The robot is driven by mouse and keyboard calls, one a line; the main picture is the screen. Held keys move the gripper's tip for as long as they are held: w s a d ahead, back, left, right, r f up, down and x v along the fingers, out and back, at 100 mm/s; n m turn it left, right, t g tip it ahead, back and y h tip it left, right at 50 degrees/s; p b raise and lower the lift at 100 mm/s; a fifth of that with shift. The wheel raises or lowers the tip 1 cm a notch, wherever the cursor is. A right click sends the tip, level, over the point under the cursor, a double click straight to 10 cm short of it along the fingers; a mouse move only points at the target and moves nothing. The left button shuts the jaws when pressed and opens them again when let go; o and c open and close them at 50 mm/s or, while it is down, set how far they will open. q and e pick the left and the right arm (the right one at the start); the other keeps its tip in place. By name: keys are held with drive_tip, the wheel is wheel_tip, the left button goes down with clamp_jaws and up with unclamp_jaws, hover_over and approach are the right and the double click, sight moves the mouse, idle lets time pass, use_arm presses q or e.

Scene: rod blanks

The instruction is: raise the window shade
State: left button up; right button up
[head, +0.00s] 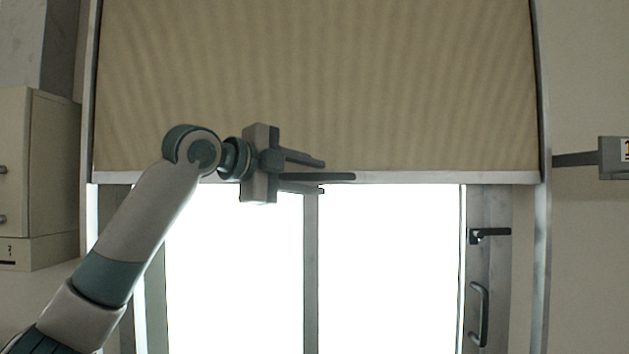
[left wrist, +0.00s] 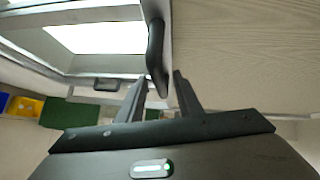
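The beige window shade (head: 320,80) hangs over the upper window, its pale bottom rail (head: 420,177) level. A dark bar handle (head: 342,177) lies along the rail, partly hidden by my left gripper (head: 323,176). The gripper is open, with one finger above the handle and one below. In the left wrist view the dark handle (left wrist: 155,50) reaches in between the fingertips (left wrist: 160,76), with a gap showing on the right finger's side. Contact with the other finger cannot be told. My right gripper is not in view.
Bright panes (head: 390,270) show below the rail. A window frame with dark handles (head: 484,315) stands at right. Metal side rails (head: 543,200) flank the shade. A cabinet (head: 45,170) is at left, and a bracket with a sign (head: 613,158) juts out at right.

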use_arm(q)
drive_tip(key=b+v, duration=0.6)
drive_tip(key=v, duration=1)
drive_tip(key=shift+a, duration=0.15)
